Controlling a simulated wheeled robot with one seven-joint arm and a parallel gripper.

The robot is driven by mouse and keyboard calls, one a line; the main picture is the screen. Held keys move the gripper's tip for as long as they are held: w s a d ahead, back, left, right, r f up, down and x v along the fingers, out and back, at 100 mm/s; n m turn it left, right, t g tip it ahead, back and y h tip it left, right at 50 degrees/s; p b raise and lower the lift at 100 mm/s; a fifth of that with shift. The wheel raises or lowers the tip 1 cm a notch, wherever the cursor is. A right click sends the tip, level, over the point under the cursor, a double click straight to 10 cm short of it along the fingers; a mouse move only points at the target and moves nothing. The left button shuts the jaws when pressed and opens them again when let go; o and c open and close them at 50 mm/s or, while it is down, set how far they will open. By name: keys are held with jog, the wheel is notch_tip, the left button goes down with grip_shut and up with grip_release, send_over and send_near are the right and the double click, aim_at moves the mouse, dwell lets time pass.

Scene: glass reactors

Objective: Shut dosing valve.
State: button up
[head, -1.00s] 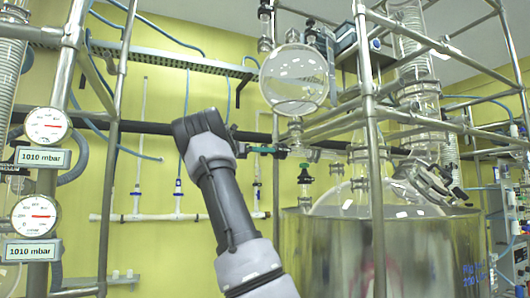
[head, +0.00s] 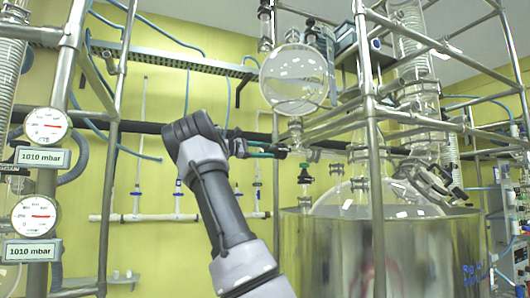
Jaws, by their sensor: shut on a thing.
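The dosing valve (head: 296,133) sits in the glass line just under the round glass dosing flask (head: 294,80), which is partly filled with clear liquid. My gripper (head: 280,150) reaches it from the left, with its teal-edged fingers pointing right. The fingers are shut on what looks like the valve's handle, at the lower left of the valve body. The handle is small and mostly hidden by the fingers, so its exact angle cannot be told.
A green-topped fitting (head: 304,175) stands just below the gripper on the large steel-jacketed reactor (head: 335,255). A metal frame post (head: 368,120) rises right of the valve. Two pressure gauges (head: 46,125) are at far left.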

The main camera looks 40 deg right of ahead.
jog(key=m, duration=0.4)
jog(key=shift+m, duration=0.3)
jog(key=m, duration=0.3)
jog(key=shift+m, duration=0.3)
jog(key=m, duration=0.7)
jog(key=shift+f, duration=0.1)
jog(key=o, duration=1.4)
jog(key=v, duration=1)
jog(key=shift+w+a, duration=0.2)
jog(key=shift+a, duration=0.15)
